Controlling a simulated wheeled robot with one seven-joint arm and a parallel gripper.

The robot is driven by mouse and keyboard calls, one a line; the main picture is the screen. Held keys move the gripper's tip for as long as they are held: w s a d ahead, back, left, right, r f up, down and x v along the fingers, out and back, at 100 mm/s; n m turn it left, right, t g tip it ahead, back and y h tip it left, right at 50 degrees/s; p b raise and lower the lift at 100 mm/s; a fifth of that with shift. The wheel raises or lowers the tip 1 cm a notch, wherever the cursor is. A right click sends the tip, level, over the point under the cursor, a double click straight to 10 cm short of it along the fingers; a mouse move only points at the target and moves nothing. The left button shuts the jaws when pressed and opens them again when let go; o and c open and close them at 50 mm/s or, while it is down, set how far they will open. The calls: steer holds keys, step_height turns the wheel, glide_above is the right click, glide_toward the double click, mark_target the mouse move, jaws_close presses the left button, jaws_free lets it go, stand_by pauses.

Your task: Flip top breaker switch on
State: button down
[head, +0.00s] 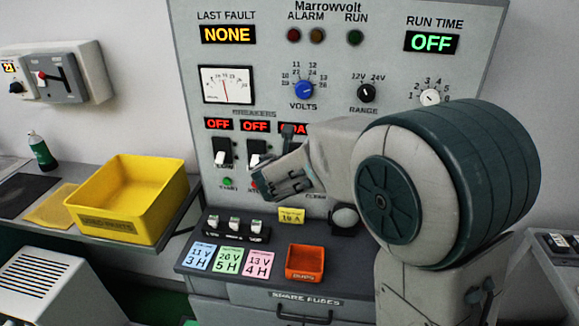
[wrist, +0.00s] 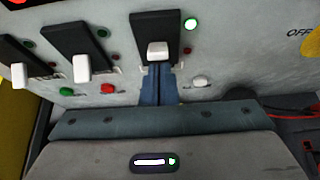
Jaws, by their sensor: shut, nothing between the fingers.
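Three breaker switches, black plates with white levers, stand in a row on the grey panel: the left switch (head: 224,153), the middle switch (head: 256,158) and the right switch (head: 289,131), which my arm partly hides. I cannot read which is named top. In the wrist view the left lever (wrist: 18,76), middle lever (wrist: 82,69) and right lever (wrist: 157,50) all show. My gripper (wrist: 157,72) is shut and empty, its fingertips just below the right lever; I cannot tell whether they touch it. The left and middle breaker displays (head: 218,125) read OFF.
A lit green lamp (wrist: 190,23) sits beside the right switch, with small buttons below the row. The shelf below holds small fuse-like parts (head: 234,226), coloured cards (head: 229,260) and an orange tray (head: 304,262). A yellow bin (head: 128,196) stands at left.

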stand_by(0.4)
step_height(320, 180, down, 4)
steer(key=s+b, duration=0.2)
steer(key=b, duration=0.3)
steer(key=s+a+r+p, duration=0.1)
steer(key=s+r+p, duration=0.1)
steer(key=s+r, duration=0.4)
step_height(320, 180, up, 2)
steer(key=shift+s+a+r+p, duration=0.1)
steer(key=shift+s+a+p, duration=0.05)
steer(key=shift+s+p, duration=0.25)
